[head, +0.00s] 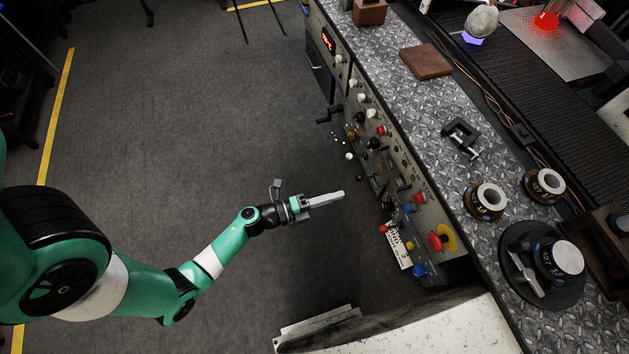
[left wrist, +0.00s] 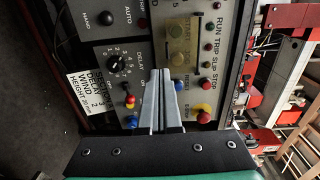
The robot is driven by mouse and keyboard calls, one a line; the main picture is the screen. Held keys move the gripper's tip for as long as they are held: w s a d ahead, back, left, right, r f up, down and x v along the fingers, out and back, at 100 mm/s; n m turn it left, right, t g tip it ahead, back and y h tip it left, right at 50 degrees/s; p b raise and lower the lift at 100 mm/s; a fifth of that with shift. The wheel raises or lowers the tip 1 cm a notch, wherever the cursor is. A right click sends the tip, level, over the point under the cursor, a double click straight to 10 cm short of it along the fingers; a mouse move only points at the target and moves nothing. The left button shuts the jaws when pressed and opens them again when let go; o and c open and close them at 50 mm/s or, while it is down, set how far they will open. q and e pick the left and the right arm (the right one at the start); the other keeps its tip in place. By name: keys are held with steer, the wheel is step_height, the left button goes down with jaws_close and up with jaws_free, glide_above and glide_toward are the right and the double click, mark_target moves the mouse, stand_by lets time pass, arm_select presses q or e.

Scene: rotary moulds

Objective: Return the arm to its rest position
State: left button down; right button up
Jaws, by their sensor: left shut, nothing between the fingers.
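My left gripper (head: 322,200) is in the middle of the head view, at the end of my green and white left arm. Its fingers are shut and empty, pointing right toward the control panel (head: 424,211), with a gap between them and the panel in the head view. In the left wrist view the closed fingers (left wrist: 163,80) lie in front of the panel face (left wrist: 175,18), between a dial and several knobs. My right gripper is not in view.
A red and yellow emergency knob (head: 441,238) and several coloured knobs stick out from the panel. The metal counter (head: 440,110) holds round moulds (head: 487,200), a clamp (head: 461,137) and a brown block (head: 426,62). A pale curved surface (head: 440,330) is at bottom. Open floor (head: 170,120) lies left.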

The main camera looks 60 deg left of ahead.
arm_select(q)
steer(key=s, duration=0.4)
steer(key=shift+a+p, duration=0.2)
steer(key=shift+p, duration=0.2)
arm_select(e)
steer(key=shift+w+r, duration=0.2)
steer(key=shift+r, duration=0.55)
